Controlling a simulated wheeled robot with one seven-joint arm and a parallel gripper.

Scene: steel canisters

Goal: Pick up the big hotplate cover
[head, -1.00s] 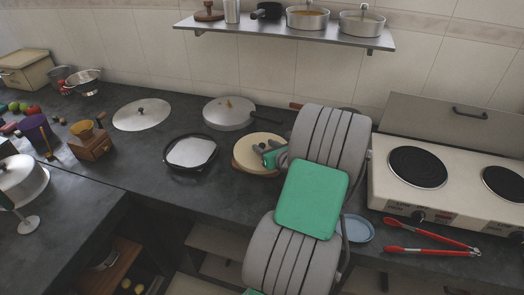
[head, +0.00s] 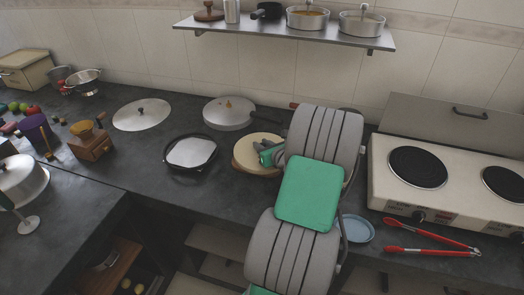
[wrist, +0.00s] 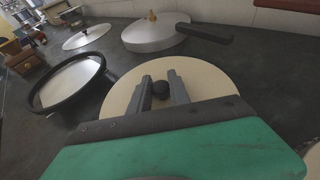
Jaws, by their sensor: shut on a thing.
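The big hotplate cover is a beige round disc (head: 246,152) with a dark knob, on the counter in the middle of the head view. It also fills the middle of the wrist view (wrist: 210,82). My gripper (head: 264,154) is low over the cover's middle. In the wrist view its two grey fingers (wrist: 159,82) stand on either side of the black knob (wrist: 160,90), shut on it. My arm hides the cover's right side in the head view. I cannot tell whether the cover is clear of the surface beneath it.
A black pan (head: 190,153) is left of the cover, and a lidded pan (head: 228,112) is behind it, its handle pointing right. A flat metal lid (head: 142,114) lies farther left. The hotplate stove (head: 400,200), red tongs (head: 432,250) and blue plate (head: 358,229) are at right.

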